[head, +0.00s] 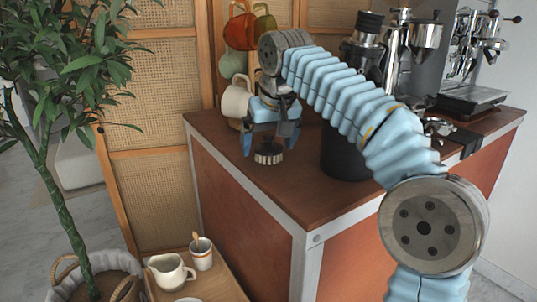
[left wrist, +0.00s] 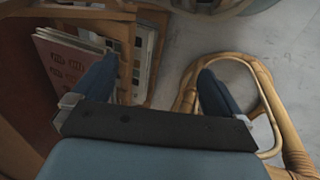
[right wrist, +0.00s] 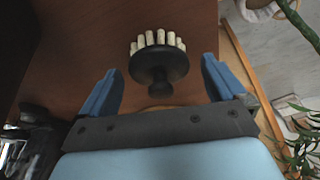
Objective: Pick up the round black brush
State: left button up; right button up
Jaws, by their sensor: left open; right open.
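The round black brush (head: 268,154) stands on the brown cart top near its left side, with its pale bristles downward. In the right wrist view the brush (right wrist: 158,66) shows its black disc, its knob and a row of cream bristle tufts. My right gripper (head: 270,143) is open just above the brush, with one blue finger on each side and a visible gap to each. It holds nothing. My left gripper (left wrist: 158,75) is open and empty, away from the cart, above a rattan frame and books. The left arm is out of the head view.
A black bin (head: 343,152) stands on the cart top right of the brush, partly behind my right arm. A cream mug (head: 236,100) hangs behind the gripper. Espresso equipment (head: 470,75) stands at the back right. The front of the cart top (head: 285,195) is clear.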

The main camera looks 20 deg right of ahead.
aim_at(268, 135)
jog(key=c, duration=1.1)
jog(key=shift+c, duration=0.2)
jog(key=shift+r, duration=0.1)
jog(key=shift+r+p, duration=0.4)
jog(key=shift+r, duration=0.2)
notch_tip(268, 135, up, 2)
jog(key=shift+r+p, duration=0.1)
jog(key=shift+p, duration=0.4)
jog(key=s+b, duration=0.1)
jog(key=s, duration=0.1)
jog(key=s+b, duration=0.1)
jog(key=s, duration=0.4)
jog(key=shift+s+a+b, duration=0.15)
jog(key=shift+a+b, duration=0.15)
jog(key=shift+b, duration=0.1)
jog(key=s, duration=0.3)
jog(key=s+b, duration=0.1)
jog(key=s, duration=0.5)
jog(key=shift+s+a, duration=0.25)
jog(key=shift+a, duration=0.15)
jog(key=shift+s+b, duration=0.3)
jog(key=shift+s, duration=0.3)
